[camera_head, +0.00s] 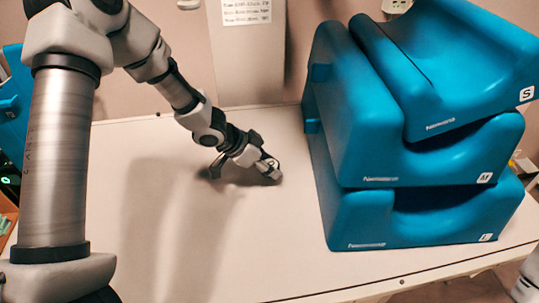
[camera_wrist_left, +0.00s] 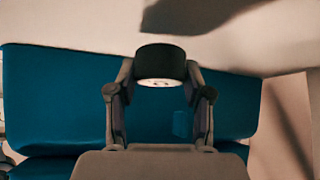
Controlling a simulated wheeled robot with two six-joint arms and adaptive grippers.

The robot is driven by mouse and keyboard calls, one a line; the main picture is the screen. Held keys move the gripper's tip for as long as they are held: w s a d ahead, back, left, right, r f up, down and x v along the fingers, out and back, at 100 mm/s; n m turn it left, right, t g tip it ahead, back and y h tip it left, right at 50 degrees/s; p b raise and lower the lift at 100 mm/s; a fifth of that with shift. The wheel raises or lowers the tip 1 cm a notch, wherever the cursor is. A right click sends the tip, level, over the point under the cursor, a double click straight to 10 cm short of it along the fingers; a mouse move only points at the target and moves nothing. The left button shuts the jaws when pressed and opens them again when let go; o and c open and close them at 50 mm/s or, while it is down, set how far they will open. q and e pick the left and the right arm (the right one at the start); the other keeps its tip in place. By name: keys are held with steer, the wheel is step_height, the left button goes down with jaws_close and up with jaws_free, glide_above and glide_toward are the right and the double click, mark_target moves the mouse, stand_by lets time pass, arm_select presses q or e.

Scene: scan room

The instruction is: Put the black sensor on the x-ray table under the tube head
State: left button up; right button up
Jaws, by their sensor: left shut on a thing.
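My left gripper (camera_head: 267,164) reaches in from the left over the white table (camera_head: 140,240) in the head view. In the left wrist view its two fingers (camera_wrist_left: 160,88) are closed on the sides of the black sensor (camera_wrist_left: 162,58). The sensor is a short dark round piece with a pale face towards the camera. In the head view the fingers mostly hide it. The gripper is low over the tabletop; I cannot tell whether the sensor touches it. I cannot make out the tube head. My right gripper does not show.
A stack of blue foam blocks (camera_head: 345,215) stands on the table right of the left gripper. A grey panel (camera_head: 243,60) with a printed sign stands behind the table. The tabletop in front of and left of the gripper is clear.

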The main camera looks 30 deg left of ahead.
arm_select(q)
steer(key=shift+w+a+r+p, duration=0.1)
steer(key=shift+w+a+p, duration=0.1)
steer(key=shift+w, duration=0.2)
steer(key=shift+w+a+r+p, duration=0.1)
steer(key=shift+w+p, duration=0.05)
steer(key=shift+w, duration=0.25)
step_height(320, 180, down, 4)
steer(key=shift+w+a+r+b, duration=0.1)
steer(key=shift+w+r+b, duration=0.1)
steer(key=shift+b, duration=0.55)
steer(key=shift+f, duration=0.35)
steer(key=shift+w+r, duration=0.1)
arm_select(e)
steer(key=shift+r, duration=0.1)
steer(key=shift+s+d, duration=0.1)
arm_select(q)
steer(key=o, duration=1.3)
